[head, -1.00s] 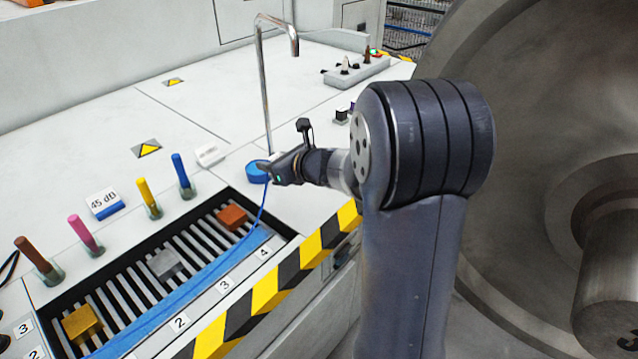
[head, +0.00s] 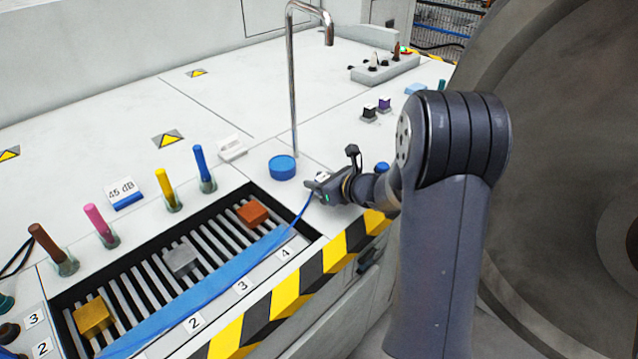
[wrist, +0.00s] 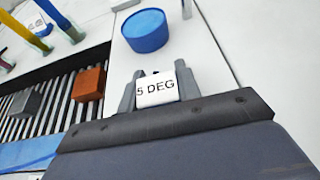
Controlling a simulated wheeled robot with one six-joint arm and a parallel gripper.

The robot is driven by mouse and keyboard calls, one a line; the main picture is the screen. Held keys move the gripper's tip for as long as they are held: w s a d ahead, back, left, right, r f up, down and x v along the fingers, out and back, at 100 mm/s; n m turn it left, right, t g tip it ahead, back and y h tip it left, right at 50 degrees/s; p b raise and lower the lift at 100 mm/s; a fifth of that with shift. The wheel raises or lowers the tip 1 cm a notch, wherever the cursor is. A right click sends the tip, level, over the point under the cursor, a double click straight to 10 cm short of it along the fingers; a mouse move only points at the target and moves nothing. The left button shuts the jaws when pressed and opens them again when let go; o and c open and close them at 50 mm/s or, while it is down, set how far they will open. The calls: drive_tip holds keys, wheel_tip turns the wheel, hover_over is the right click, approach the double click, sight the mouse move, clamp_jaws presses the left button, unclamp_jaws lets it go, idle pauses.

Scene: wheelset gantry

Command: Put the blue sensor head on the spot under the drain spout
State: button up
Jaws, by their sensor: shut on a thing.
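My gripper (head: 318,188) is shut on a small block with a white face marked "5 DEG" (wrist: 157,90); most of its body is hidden. A blue cord (head: 303,212) runs from the gripper down to the slatted tray. A round blue disc (head: 283,168) sits on the white top near the foot of the drain spout (head: 291,90); it also shows in the wrist view (wrist: 146,30), apart from the fingertips. I cannot tell for sure whether the held piece or the disc is the sensor head. The gripper is right of the disc, low over the top.
The slatted tray (head: 215,292) holds orange, grey and yellow blocks. Several coloured pegs (head: 165,190) stand behind it, with a "45 dB" block (head: 124,193). A white piece (head: 232,148) lies left of the spout. A large wheel (head: 560,200) fills the right.

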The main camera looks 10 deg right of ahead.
drive_tip(key=shift+f, duration=0.15)
drive_tip(key=o, duration=1)
drive_tip(key=shift+r, duration=0.3)
drive_tip(key=p+v, duration=0.1)
drive_tip(key=v, duration=1.1)
drive_tip(key=shift+f, duration=0.2)
